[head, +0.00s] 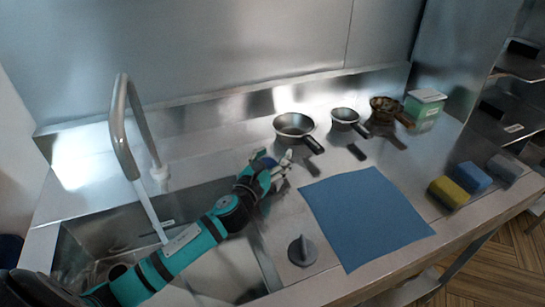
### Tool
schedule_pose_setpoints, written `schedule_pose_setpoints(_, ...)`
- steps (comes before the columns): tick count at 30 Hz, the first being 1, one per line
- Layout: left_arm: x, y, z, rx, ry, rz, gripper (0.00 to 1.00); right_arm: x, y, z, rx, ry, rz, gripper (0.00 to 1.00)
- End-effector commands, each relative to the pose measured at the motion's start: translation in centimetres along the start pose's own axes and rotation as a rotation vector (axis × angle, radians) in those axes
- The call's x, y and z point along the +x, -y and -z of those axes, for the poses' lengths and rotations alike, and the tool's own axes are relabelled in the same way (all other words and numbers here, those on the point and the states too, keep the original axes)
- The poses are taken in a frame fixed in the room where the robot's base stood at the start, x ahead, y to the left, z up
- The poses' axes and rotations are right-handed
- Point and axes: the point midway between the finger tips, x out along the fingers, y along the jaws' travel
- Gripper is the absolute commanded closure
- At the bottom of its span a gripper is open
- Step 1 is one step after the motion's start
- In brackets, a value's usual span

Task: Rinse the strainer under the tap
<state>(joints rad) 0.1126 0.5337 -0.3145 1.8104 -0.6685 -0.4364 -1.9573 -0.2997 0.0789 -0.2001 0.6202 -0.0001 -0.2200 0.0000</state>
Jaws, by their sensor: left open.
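Three small handled vessels stand in a row along the back of the steel counter: a larger grey one (294,124), a smaller grey one (345,115) and a brownish one (384,104). I cannot tell for certain which is the strainer. The tap (120,125) arches over the sink (95,235) at the left, and a pale stream runs down from it into the basin. My left gripper (286,168) is open and empty, just in front of the larger grey vessel and near its handle. My left arm crosses over the sink. My right gripper does not show.
A blue mat (365,215) lies on the counter right of my left gripper. A dark knob (301,250) stands in front. Yellow (448,192), blue (473,177) and grey (504,167) sponges line the right edge. A green-and-white box (424,108) stands at the back right.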

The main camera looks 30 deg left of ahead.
Motion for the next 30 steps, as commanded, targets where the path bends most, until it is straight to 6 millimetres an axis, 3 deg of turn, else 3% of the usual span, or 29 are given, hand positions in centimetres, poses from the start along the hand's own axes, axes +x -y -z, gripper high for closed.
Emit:
schedule_pose_setpoints(8, 0.1, 0.0, -1.6, 0.001, 0.008, 0.002, 0.38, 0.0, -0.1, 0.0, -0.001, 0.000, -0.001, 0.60)
schedule_pose_setpoints(15, 0.1, -0.1, -6.2, 0.004, 0.007, 0.001, 0.38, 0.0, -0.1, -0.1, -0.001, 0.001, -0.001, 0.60)
schedule_pose_setpoints(21, 0.0, -0.1, -9.1, 0.002, 0.004, 0.000, 0.38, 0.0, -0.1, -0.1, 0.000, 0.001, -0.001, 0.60)
schedule_pose_setpoints(30, 0.0, 0.0, -10.0, 0.000, -0.001, -0.001, 0.38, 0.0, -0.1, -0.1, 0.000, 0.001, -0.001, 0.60)
